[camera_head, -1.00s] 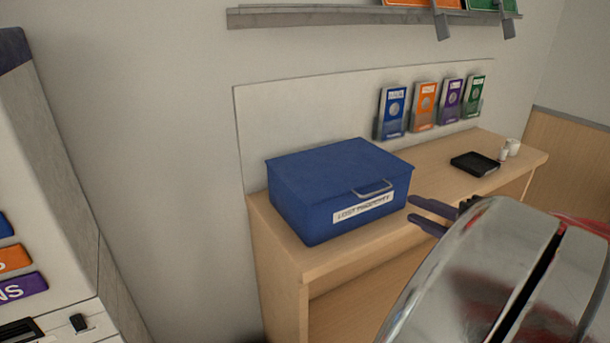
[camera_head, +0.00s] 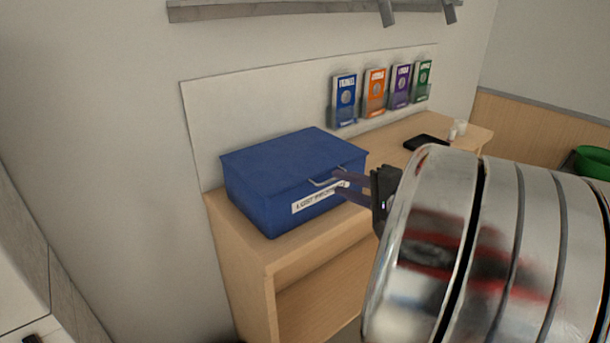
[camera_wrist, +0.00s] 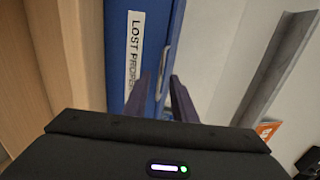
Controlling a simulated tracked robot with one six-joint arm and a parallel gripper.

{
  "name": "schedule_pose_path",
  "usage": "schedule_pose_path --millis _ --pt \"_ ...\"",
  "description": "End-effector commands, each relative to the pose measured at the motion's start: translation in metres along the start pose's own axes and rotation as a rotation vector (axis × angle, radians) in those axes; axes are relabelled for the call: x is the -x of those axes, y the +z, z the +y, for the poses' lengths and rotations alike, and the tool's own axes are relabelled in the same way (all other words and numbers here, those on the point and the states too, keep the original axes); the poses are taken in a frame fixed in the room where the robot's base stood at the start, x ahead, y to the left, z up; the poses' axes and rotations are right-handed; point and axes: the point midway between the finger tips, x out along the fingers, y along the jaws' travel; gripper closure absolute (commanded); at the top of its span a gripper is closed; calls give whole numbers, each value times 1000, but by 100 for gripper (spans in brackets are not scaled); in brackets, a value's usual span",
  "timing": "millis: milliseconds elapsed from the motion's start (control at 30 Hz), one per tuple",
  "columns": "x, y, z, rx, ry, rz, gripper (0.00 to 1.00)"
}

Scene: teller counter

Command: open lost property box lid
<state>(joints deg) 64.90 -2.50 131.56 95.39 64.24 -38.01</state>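The blue lost property box (camera_head: 268,182) stands on the wooden counter with its lid (camera_head: 290,157) down. A thin metal handle (camera_head: 327,178) is on the lid's front edge, above a white label (camera_head: 305,202). My gripper (camera_head: 337,182) is in front of the box, its two dark fingers apart and pointing at the handle. In the wrist view my gripper (camera_wrist: 162,97) reaches toward the box front (camera_wrist: 119,60), with the handle (camera_wrist: 163,72) between or just beyond the fingertips. Nothing appears gripped. I cannot tell whether a finger touches the handle.
The wooden counter (camera_head: 262,254) carries a black tray (camera_head: 425,142) and small white cups (camera_head: 458,128) at its far right. Several coloured leaflet holders (camera_head: 375,93) hang on the back panel. A metal shelf (camera_head: 290,11) is above. A green bin (camera_head: 592,160) is at the far right.

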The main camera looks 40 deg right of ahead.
Motion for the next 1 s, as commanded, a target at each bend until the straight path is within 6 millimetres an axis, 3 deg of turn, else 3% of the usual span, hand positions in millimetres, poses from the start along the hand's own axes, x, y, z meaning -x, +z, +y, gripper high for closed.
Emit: schedule_pose_path --millis 300,733,1000 --pt "-37 0 0 -1 1 -2 76" --pt "-46 0 0 -1 0 0 76" --pt "-45 0 1 -1 1 0 94"
